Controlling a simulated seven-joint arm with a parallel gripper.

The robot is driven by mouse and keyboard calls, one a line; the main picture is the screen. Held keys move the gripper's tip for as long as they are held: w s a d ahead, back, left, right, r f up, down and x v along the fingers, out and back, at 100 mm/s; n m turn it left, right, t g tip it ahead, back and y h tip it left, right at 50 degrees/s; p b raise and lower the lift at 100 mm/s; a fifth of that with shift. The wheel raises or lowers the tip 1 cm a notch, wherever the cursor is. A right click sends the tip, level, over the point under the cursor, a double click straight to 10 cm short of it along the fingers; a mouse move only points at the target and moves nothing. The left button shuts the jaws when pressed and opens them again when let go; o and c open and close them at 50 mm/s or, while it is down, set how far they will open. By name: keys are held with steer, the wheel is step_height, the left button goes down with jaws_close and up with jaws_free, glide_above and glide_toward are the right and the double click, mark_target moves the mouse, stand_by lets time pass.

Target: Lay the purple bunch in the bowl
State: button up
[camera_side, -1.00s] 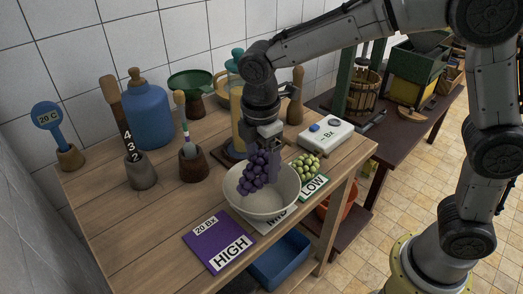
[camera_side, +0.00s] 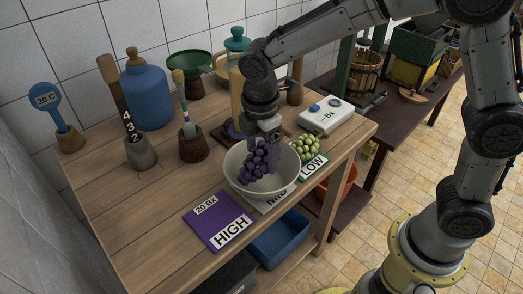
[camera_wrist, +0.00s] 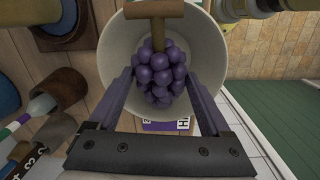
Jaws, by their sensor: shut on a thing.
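The purple bunch (camera_side: 254,161) is a cluster of round dark grapes inside the cream bowl (camera_side: 284,186). My gripper (camera_side: 267,150) reaches down into the bowl from above and is shut on the bunch. In the wrist view the bunch (camera_wrist: 158,82) lies between the two fingers of my gripper (camera_wrist: 161,78), with its brown T-shaped stem (camera_wrist: 155,9) pointing to the top of the picture. The bowl's pale inner wall (camera_wrist: 117,45) surrounds it. I cannot tell whether the bunch touches the bowl's floor.
A green bunch (camera_side: 307,148) lies on the LOW card right of the bowl. The purple HIGH card (camera_side: 219,220) lies in front, and the MID card (camera_side: 277,199) is partly under the bowl. A white meter (camera_side: 327,116) and tall bottles stand behind. The table's front left is clear.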

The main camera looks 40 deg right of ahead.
mark_target(261, 163)
steer(key=shift+f, duration=0.15)
steer(key=o, duration=1.4)
step_height(261, 163, up, 14)
steer(key=shift+s+a, duration=0.3)
steer(key=shift+a, duration=0.1)
steer(key=shift+f, duration=0.1)
